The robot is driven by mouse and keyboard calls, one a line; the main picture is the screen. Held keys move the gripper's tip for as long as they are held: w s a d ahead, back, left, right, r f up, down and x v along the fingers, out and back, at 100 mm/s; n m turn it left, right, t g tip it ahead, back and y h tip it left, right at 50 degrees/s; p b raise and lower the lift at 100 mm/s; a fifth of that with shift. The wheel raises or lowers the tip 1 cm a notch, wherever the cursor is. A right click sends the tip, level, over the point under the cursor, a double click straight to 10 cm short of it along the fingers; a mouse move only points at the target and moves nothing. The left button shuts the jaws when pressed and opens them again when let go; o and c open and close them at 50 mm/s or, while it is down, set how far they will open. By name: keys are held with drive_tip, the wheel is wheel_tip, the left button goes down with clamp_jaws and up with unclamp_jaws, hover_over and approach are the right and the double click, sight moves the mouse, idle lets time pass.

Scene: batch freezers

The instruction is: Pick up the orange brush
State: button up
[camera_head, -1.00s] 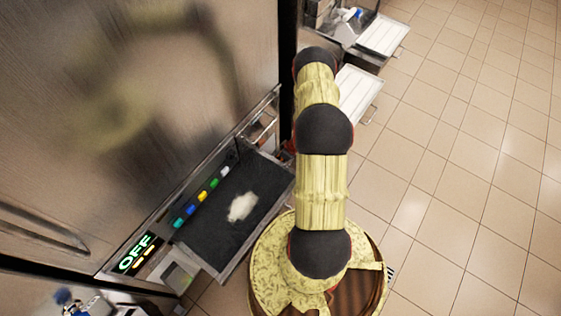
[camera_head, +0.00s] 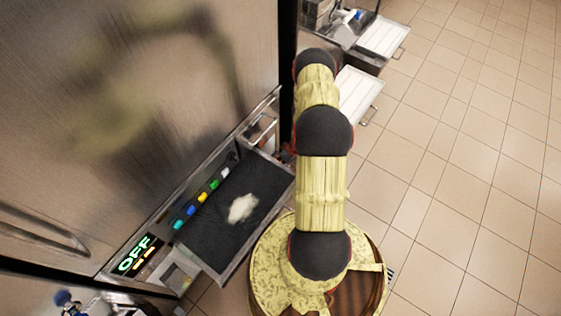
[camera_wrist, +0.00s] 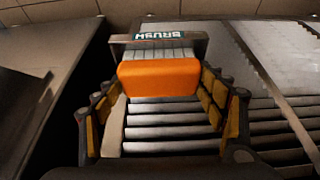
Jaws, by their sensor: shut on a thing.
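The orange brush (camera_wrist: 158,77) is in the middle of the wrist view, between the two fingers of my gripper (camera_wrist: 165,100). The fingers have yellow pads and are shut on the brush from both sides. I cannot tell whether the brush still touches this holder. In the head view my arm hides the gripper and the brush.
Slatted grey bars (camera_wrist: 170,132) lie below the brush. A freezer with a dark tray (camera_head: 215,226), colored buttons and an "OFF" display stands left of my arm. A white tray (camera_head: 358,95) juts out behind the arm. The tiled floor (camera_head: 470,170) on the right is clear.

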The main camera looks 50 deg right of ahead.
wheel_tip(320, 180, up, 18)
drive_tip(key=p, duration=0.6)
drive_tip(key=o, duration=0.6)
drive_tip(key=c, duration=0.4)
drive_tip(key=shift+c, duration=0.2)
